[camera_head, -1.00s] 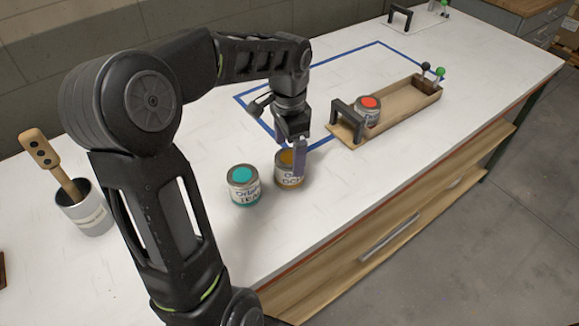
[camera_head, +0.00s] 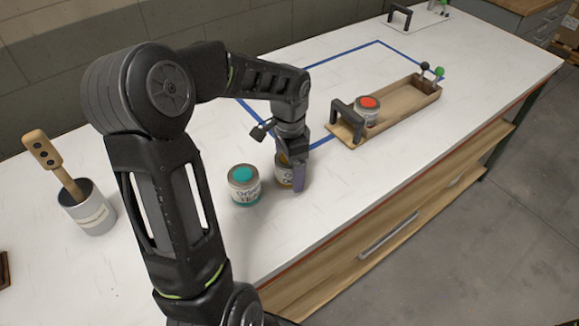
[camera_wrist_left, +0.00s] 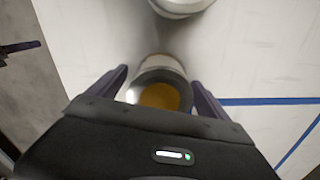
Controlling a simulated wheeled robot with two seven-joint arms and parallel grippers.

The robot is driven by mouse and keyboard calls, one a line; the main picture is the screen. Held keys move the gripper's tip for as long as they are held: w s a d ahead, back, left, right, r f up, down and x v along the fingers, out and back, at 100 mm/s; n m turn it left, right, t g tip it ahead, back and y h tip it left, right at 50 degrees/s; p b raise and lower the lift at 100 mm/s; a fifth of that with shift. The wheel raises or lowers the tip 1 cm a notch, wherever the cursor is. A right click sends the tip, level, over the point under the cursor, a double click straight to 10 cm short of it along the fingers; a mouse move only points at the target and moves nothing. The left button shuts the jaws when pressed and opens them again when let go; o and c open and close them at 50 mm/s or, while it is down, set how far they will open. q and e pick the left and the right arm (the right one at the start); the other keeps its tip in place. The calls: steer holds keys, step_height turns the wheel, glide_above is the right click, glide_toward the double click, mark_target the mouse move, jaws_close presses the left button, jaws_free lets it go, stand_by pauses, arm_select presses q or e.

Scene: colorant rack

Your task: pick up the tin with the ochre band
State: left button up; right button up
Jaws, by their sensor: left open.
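The tin with the ochre band (camera_head: 283,176) stands on the white table, partly hidden behind my left gripper in the head view. In the left wrist view its ochre top (camera_wrist_left: 160,96) lies between the two fingers. My left gripper (camera_head: 291,172) is open and points down around the tin, one finger on each side; it also shows in the left wrist view (camera_wrist_left: 158,88). I cannot tell whether the fingers touch the tin. A tin with a teal top (camera_head: 244,184) stands upright close to its left. My right gripper is not in view.
A wooden tray (camera_head: 403,112) with a black handle holds a tin with a red-orange top (camera_head: 367,109). A blue tape outline (camera_head: 345,57) marks the table. A white pot (camera_head: 92,212) with a wooden paddle stands at the left. The table's front right is clear.

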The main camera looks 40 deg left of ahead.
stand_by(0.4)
arm_select(q)
steer(key=c, duration=1.6)
steer(key=shift+r, duration=0.15)
step_height(320, 180, up, 10)
steer(key=shift+f+b, duration=0.1)
steer(key=shift+b, duration=0.3)
